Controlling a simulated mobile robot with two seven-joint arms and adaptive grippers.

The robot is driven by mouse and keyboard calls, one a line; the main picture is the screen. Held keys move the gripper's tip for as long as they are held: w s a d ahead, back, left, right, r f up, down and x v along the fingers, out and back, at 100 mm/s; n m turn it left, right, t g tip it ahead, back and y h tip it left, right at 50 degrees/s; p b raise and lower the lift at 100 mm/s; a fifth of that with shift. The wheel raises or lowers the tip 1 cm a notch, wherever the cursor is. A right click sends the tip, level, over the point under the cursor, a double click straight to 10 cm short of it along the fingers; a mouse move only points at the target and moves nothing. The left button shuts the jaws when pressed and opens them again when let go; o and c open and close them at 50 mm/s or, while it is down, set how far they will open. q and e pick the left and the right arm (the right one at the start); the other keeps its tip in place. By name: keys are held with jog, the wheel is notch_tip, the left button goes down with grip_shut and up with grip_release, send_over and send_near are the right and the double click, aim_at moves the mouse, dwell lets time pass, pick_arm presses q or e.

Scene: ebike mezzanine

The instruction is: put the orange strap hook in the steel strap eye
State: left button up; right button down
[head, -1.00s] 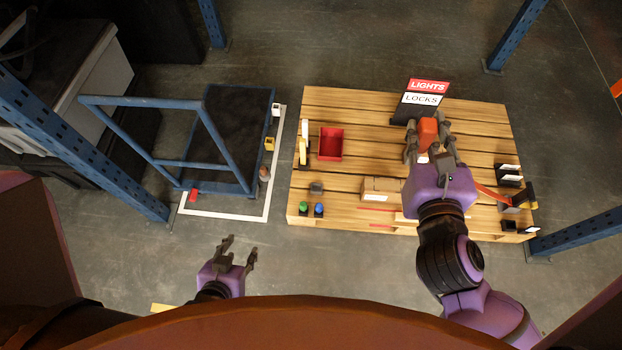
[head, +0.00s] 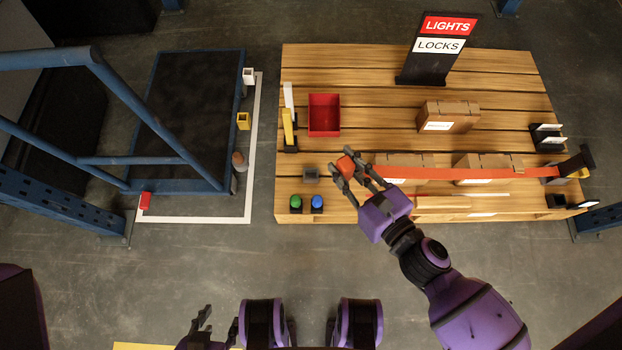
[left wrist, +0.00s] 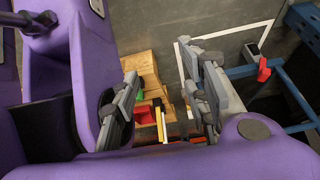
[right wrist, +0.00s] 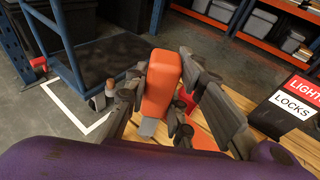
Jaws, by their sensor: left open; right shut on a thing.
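The orange strap hook (head: 346,164) is between the fingers of my right gripper (head: 353,172), which is shut on it above the front left of the pallet. In the right wrist view the hook's orange body (right wrist: 160,82) shows with a grey tip (right wrist: 148,127) below. An orange strap (head: 455,173) runs from the hook to a dark post (head: 574,165) at the right. A small grey block, seemingly the steel strap eye (head: 311,174), sits just left of the hook, apart from it in the picture. My left gripper (head: 219,326) is open and empty, low in front of the pallet.
Cardboard boxes (head: 447,117) stand on the wooden pallet (head: 380,75), two under the strap's line. A red bin (head: 324,115), a yellow upright piece (head: 288,126), a green button (head: 296,202) and a blue button (head: 317,202) are near. A blue cart (head: 195,120) stands left.

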notch_tip(320, 180, down, 15)
jog(key=w+a+n+g+y+b, duration=0.2)
jog(key=b, duration=0.7)
pick_arm(q)
notch_tip(320, 180, down, 18)
jog(key=w+m+b, duration=0.1)
jog(key=w+b, duration=0.1)
jog(key=b, duration=0.7)
jog(key=shift+w+a+g, duration=0.15)
jog(key=shift+a+g, duration=0.05)
jog(key=shift+g, duration=0.2)
pick_arm(e)
jog(key=w+a+f, duration=0.5)
jog(key=w+f, duration=0.8)
jog(key=shift+a+f+n+y, duration=0.15)
jog(key=shift+f+n+y, duration=0.15)
jog(key=shift+w, duration=0.1)
pick_arm(q)
jog(key=shift+f+b, duration=0.45)
jog(key=shift+b, duration=0.05)
pick_arm(e)
jog(key=shift+f, duration=0.65)
jog(key=c, duration=1.5)
grip_release()
